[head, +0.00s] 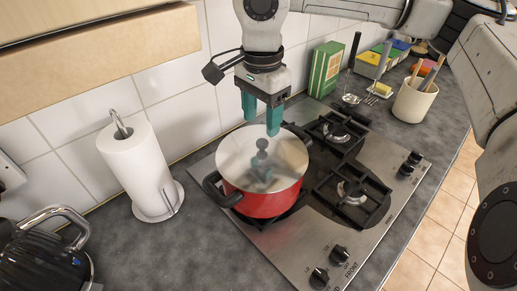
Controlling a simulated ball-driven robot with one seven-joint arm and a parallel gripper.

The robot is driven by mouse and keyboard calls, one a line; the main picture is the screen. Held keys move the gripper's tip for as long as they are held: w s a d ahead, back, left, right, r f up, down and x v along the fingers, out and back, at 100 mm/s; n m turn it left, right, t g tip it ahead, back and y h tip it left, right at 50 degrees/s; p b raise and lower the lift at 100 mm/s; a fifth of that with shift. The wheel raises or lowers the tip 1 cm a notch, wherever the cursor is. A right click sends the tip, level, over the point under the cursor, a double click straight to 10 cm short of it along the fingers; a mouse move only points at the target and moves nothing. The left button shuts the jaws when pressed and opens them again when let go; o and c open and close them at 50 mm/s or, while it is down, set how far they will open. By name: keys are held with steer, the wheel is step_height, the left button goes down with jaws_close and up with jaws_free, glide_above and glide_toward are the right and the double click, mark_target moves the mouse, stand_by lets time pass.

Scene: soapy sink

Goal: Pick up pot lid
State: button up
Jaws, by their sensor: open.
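The pot lid (236,165) is a shiny metal disc with a dark knob (262,148) at its middle. It rests on a red pot (272,203) with black side handles, on the left part of the stove. My gripper (261,121) points down above the lid's far side, behind the knob in the picture. Its two teal fingers are apart with nothing between them. I cannot tell the exact height of the fingertips over the lid. The fingers are reflected in the lid.
A paper towel roll (133,165) on a holder stands left of the pot. A black kettle (45,255) is at the lower left. Free burners (350,190) lie to the right. A utensil crock (413,101), a green box (325,68) and a wooden cabinet (90,45) are around.

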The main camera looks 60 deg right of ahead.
mark_target(262, 142)
steer(key=shift+s+f+p, duration=0.15)
steer(key=shift+f+p, duration=0.95)
steer(key=shift+f, duration=2.15)
steer(key=shift+c, duration=0.5)
jaws_close()
